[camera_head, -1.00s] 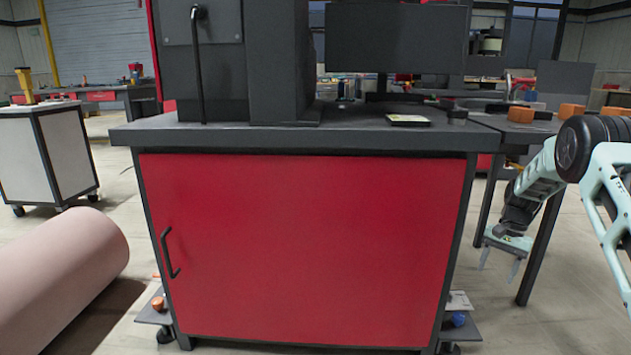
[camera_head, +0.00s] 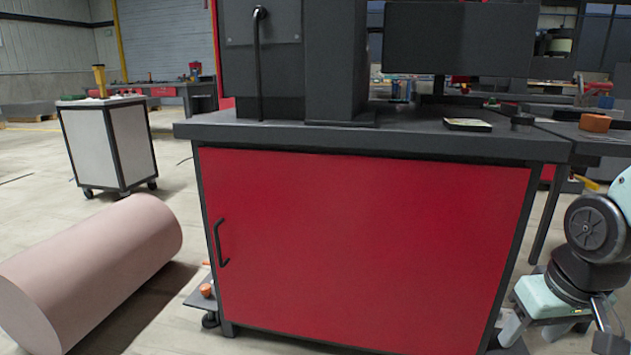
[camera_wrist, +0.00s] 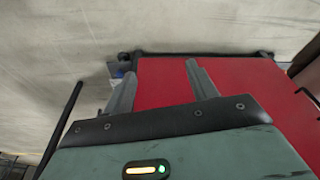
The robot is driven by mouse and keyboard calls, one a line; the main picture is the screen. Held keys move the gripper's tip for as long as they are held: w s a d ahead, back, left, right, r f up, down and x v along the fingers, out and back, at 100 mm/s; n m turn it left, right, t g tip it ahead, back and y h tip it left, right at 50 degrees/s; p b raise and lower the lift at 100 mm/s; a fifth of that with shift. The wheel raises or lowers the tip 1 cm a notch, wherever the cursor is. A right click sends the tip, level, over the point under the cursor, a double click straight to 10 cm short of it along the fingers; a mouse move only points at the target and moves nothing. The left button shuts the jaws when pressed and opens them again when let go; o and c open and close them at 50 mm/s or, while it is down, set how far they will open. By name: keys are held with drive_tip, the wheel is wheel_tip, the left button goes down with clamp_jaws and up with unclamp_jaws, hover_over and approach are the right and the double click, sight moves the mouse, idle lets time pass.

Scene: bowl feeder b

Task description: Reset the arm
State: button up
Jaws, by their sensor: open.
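My gripper (camera_wrist: 160,68) is open and empty in the wrist view, its two grey fingers spread apart. Between and beyond the fingers are the red cabinet panel and bare floor. In the head view my arm is folded low at the right edge, right of the red cabinet (camera_head: 360,240). The gripper end hangs at the lower right, below the tabletop; its fingertips are partly cut off and hard to make out there.
A dark worktop (camera_head: 400,138) with a monitor (camera_head: 458,40) tops the cabinet. A side table with an orange block (camera_head: 595,123) stands behind the arm. A pink cylinder (camera_head: 95,265) lies on the floor at left, near a white cart (camera_head: 108,145). Open floor lies between.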

drive_tip(key=s+a+r+n+g+p, duration=0.1)
drive_tip(key=s+a+r+n+p, duration=0.2)
drive_tip(key=s+a, duration=0.45)
drive_tip(key=s+a+r+n+g+p, duration=0.15)
drive_tip(key=s+a+r+n, duration=0.3)
drive_tip(key=a, duration=0.55)
wheel_tip(320, 180, up, 37)
drive_tip(key=p, duration=3.7)
drive_tip(key=shift+s+a+y+p, duration=0.3)
drive_tip(key=shift+s, duration=0.1)
